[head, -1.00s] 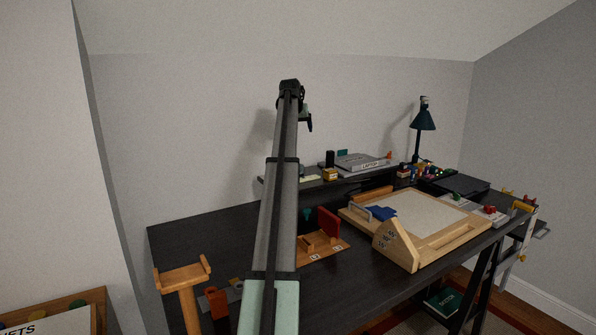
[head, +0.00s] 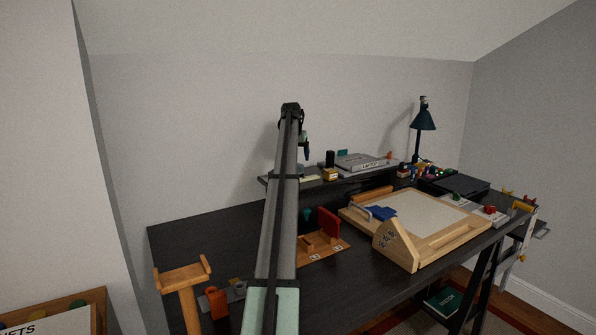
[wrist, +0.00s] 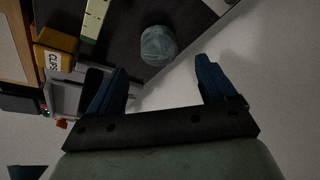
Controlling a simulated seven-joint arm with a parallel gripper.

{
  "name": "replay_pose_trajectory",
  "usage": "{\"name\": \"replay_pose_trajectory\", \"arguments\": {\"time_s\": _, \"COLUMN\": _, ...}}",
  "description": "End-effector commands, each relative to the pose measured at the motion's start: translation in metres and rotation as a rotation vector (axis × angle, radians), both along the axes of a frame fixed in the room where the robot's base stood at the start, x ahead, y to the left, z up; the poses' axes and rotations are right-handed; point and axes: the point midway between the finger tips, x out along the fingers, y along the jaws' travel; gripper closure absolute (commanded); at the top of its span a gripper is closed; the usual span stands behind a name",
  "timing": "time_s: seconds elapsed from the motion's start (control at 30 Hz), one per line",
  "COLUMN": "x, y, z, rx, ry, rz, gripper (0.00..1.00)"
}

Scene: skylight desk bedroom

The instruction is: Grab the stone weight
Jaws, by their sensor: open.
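The stone weight (wrist: 157,45), a round blue-grey lump, sits on the dark raised shelf near its wall-side edge in the wrist view. My gripper (wrist: 160,64) is open, with one blue finger on either side of the picture. The stone lies just beyond the fingertips, roughly between them, and nothing is held. In the head view my gripper (head: 306,150) hangs above the left end of the shelf. There the stone is mostly or wholly hidden by my arm.
A yellow clips box (wrist: 55,62), a pale green strip (wrist: 95,20) and a black cup (wrist: 92,80) are left of the stone in the wrist view. A grey laptop box (head: 360,162) lies farther right on the shelf (head: 280,184). The wall is close behind.

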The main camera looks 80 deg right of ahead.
Motion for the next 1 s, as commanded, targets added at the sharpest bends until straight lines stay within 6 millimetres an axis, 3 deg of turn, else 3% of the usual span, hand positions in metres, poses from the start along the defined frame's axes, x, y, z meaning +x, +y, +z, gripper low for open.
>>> {"name": "replay_pose_trajectory", "arguments": {"time_s": 0.27, "x": 0.000, "y": -0.006, "z": -0.015, "rx": 0.001, "ry": 0.000, "rz": 0.000, "gripper": 0.16}}
{"name": "replay_pose_trajectory", "arguments": {"time_s": 0.53, "x": -0.001, "y": -0.019, "z": -0.047, "rx": 0.001, "ry": -0.001, "rz": 0.001, "gripper": 0.16}}
{"name": "replay_pose_trajectory", "arguments": {"time_s": 0.83, "x": -0.001, "y": -0.021, "z": -0.052, "rx": -0.002, "ry": -0.001, "rz": 0.001, "gripper": 0.16}}
{"name": "replay_pose_trajectory", "arguments": {"time_s": 1.0, "x": -0.001, "y": -0.021, "z": -0.051, "rx": -0.001, "ry": -0.001, "rz": 0.001, "gripper": 0.32}}
